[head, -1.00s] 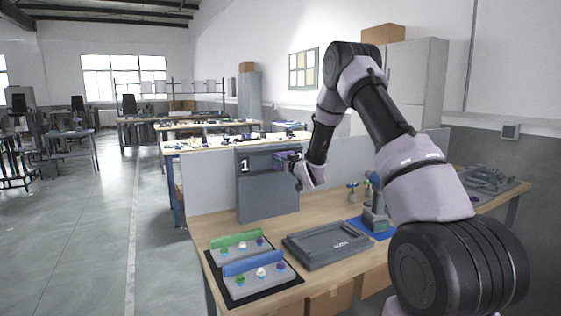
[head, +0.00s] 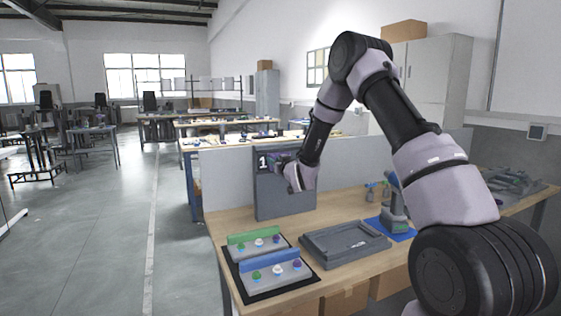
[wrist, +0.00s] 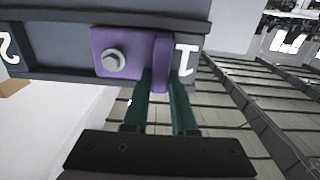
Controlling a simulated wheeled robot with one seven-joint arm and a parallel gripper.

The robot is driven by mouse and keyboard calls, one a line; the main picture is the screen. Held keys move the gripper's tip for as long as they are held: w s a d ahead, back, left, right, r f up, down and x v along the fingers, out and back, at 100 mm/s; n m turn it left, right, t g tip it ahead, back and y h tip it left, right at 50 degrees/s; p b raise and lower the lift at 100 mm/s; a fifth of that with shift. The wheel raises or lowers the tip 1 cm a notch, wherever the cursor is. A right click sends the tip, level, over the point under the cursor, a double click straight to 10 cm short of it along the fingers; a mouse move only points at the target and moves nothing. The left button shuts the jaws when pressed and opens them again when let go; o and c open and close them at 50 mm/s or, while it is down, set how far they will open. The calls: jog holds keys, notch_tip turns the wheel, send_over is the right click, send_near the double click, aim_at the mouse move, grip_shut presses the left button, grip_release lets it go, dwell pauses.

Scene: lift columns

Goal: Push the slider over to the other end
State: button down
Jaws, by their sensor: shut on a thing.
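The purple slider (wrist: 116,52) sits in a channel across the grey upright panel (wrist: 62,50). It has a raised handle and a round bolt head. In the wrist view it is close beside the white "1" mark, and the "2" mark is at the far left. My gripper (wrist: 160,90) has its two green fingers on either side of the slider's handle and is shut on it. In the head view the panel (head: 285,202) stands at the back of the bench, and my gripper (head: 281,164) covers most of the slider just right of the "1".
The wooden bench (head: 350,205) holds a grey tray (head: 345,242), a black mat with green and blue peg racks (head: 268,262), and a grey tool on a blue pad (head: 397,205). A low grey partition runs behind them.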

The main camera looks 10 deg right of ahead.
jog(key=shift+s+a, duration=0.1)
jog(key=shift+a, duration=0.15)
jog(key=c, duration=0.7)
grip_release()
jog(key=shift+a, duration=0.1)
jog(key=v, duration=1.1)
jog(key=shift+r, duration=0.15)
